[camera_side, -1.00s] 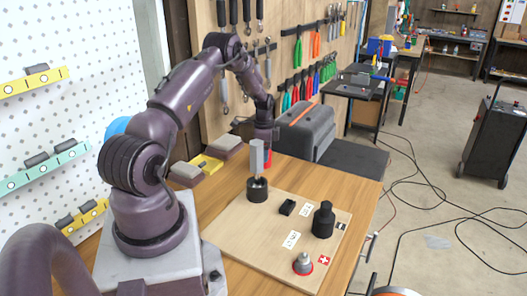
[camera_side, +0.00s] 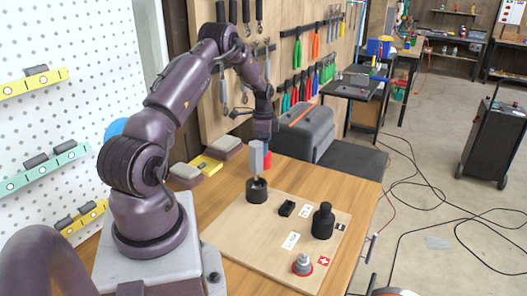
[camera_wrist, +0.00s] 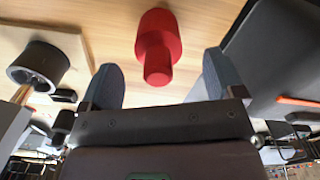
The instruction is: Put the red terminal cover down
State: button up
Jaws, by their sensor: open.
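The red terminal cover (camera_side: 267,160) stands upright on the wooden table, just behind the board, partly hidden by a grey post in the side view. In the wrist view the red cover (camera_wrist: 158,35) shows whole, its narrow end toward me. My gripper (camera_wrist: 160,64) is open, one finger to each side of the cover with clear gaps. In the side view my gripper (camera_side: 264,140) points down above the cover; its fingers are hard to make out there.
The board (camera_side: 240,229) holds a black cup (camera_side: 257,193) with the grey post (camera_side: 256,156), a black bottle-shaped cover (camera_side: 323,222), a small black block (camera_side: 287,208) and a metal terminal (camera_side: 302,263) on a red ring. A dark grey case (camera_side: 305,132) stands close behind.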

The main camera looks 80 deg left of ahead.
notch_tip(320, 180, up, 8)
jog(key=shift+f, duration=0.1)
jog(key=shift+r, duration=0.4)
jog(key=w+d+r+n+t+y, duration=0.1)
jog(key=w+d+r+n+t, duration=0.15)
jog(key=d+r, duration=1.7)
jog(key=s+d+n+t, duration=0.1)
jog(key=s+d, duration=0.6)
jog(key=d, duration=0.3)
jog(key=s+d+n+t+h, duration=0.1)
jog(key=s+d+t, duration=0.1)
jog(key=s+d, duration=0.5)
jog(key=d, duration=0.3)
jog(key=shift+s+d, duration=0.15)
jog(key=shift+d, duration=0.1)
